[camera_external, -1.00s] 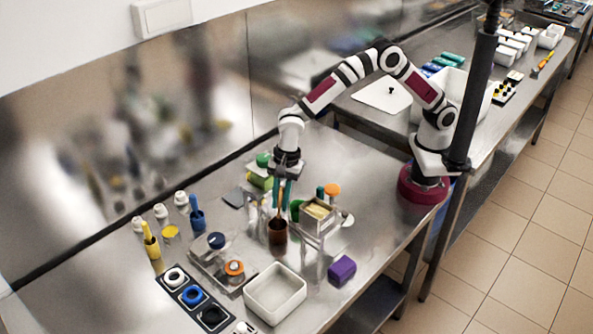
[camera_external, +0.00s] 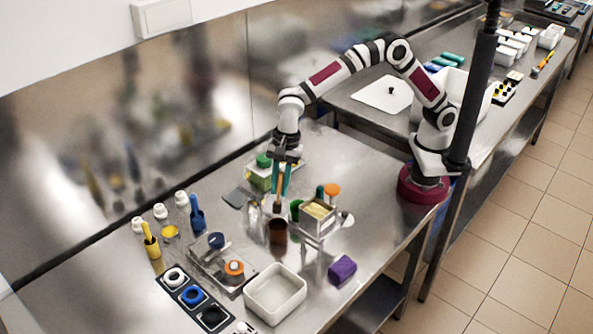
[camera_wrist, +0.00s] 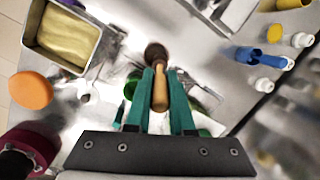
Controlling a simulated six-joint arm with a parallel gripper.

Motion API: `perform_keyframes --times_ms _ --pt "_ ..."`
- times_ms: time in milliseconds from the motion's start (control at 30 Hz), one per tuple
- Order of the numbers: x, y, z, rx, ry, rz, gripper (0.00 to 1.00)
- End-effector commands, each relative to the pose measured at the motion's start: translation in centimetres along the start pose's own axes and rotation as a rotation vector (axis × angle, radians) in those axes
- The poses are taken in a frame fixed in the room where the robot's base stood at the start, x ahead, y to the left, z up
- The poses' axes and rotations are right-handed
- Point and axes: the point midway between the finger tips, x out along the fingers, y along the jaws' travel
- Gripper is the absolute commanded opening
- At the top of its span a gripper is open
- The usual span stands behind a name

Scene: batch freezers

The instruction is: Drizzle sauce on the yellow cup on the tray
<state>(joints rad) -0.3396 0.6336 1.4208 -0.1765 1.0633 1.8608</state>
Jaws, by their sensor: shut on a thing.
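My gripper (camera_external: 280,190) has teal fingers shut on a wooden-handled tool (camera_wrist: 160,92), also seen in the external view (camera_external: 278,206). The tool hangs with its dark end down, above and apart from a brown cup (camera_external: 277,235). Whether its end carries sauce I cannot tell. A short round yellow piece (camera_external: 171,232) sits on the table at the left, beside a yellow holder with a handle (camera_external: 152,246). A black tray (camera_external: 226,324) at the front left holds white, blue and black round cups. I cannot make out a yellow cup on this tray.
A metal stand with an orange-topped piece (camera_external: 234,267) and a white bin (camera_external: 275,294) are in front. A metal box with yellow contents (camera_external: 318,216) is right of the brown cup. A purple block (camera_external: 342,270) lies near the front edge. White bottles and a blue holder (camera_external: 196,220) stand left.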

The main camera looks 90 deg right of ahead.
Motion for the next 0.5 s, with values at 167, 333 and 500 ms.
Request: perform_keyframes --times_ms 167,333,500 --pt "-1.4 -0.3 -1.9 -0.140 -0.007 0.018 0.00" --pt "-4.9 -0.1 -6.4 -0.517 -0.030 0.068 0.00" --pt "-8.1 0.6 -10.1 -0.878 -0.058 0.112 0.00"
